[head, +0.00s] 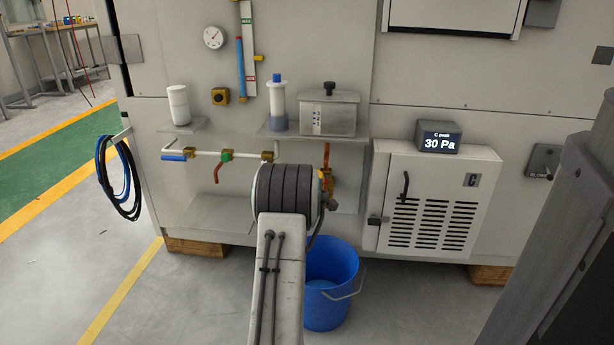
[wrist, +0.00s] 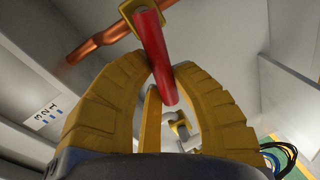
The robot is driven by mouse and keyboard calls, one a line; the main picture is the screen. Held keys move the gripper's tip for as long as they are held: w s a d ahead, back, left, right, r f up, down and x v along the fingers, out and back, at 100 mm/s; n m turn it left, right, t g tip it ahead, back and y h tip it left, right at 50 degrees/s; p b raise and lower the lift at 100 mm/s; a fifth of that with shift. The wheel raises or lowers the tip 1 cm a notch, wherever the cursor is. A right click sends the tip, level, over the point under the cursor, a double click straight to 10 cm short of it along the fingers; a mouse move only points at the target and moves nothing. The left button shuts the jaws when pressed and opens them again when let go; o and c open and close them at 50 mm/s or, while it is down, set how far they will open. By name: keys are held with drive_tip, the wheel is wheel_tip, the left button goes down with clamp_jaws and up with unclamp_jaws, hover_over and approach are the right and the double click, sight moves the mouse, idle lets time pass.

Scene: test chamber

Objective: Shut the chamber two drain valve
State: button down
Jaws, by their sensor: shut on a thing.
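A red valve lever (wrist: 152,45) sits between the yellow fingertips of my gripper (wrist: 163,72) in the wrist view. The fingers are closed on the lever, whose end reaches down between them. The lever joins a brass valve body (wrist: 140,12) on a copper pipe (wrist: 100,42). In the head view my arm's wrist hides most of the gripper and lever. A bit of copper pipe (head: 328,192) shows just right of it. I cannot read any label naming the valve.
A blue bucket (head: 331,285) stands on the floor below. To the left, a white pipe (head: 204,152) carries several brass valves, one with a blue lever (head: 173,158). A vented box (head: 436,205) is at right, and blue and black hoses (head: 118,178) hang at left.

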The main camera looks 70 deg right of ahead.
drive_tip(key=shift+s+f, duration=0.1)
drive_tip(key=shift+f, duration=0.05)
drive_tip(key=c, duration=1)
unclamp_jaws()
drive_tip(key=shift+v, duration=6)
drive_tip(key=shift+c, duration=0.2)
